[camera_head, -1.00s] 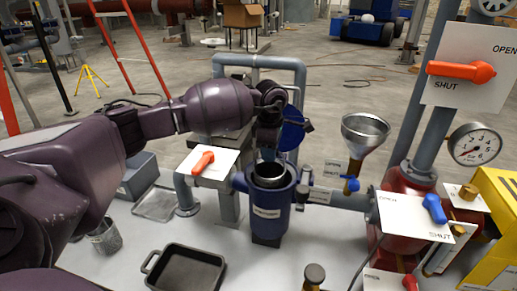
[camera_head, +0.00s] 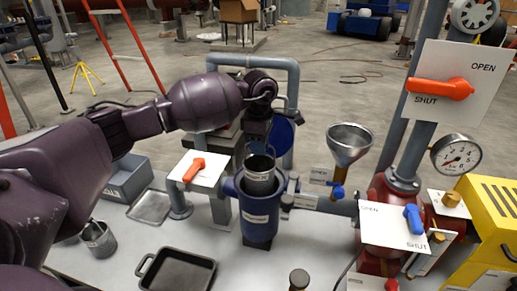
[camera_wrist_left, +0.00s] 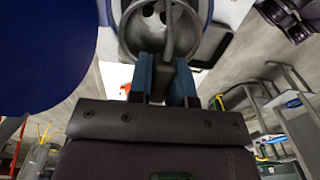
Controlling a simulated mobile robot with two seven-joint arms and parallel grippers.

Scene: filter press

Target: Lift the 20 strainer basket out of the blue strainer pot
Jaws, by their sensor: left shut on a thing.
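The grey metal strainer basket (camera_head: 259,180) is partly out of the blue strainer pot (camera_head: 261,222). Its upper part shows above the pot rim, upright, with small lettering on its side; its bottom is hidden inside the pot. My left gripper (camera_head: 258,140) is above the pot, shut on the basket's thin handle. In the left wrist view the gripper's blue finger pads (camera_wrist_left: 162,82) close on the handle, with the round basket mouth (camera_wrist_left: 133,35) just beyond. My right gripper is not in view.
A black tray (camera_head: 177,272) and another metal basket (camera_head: 98,239) sit on the grey bench. A blue round lid (camera_head: 281,136) stands behind the pot. An orange-handled valve (camera_head: 194,169) is close left; a funnel (camera_head: 349,142) stands right.

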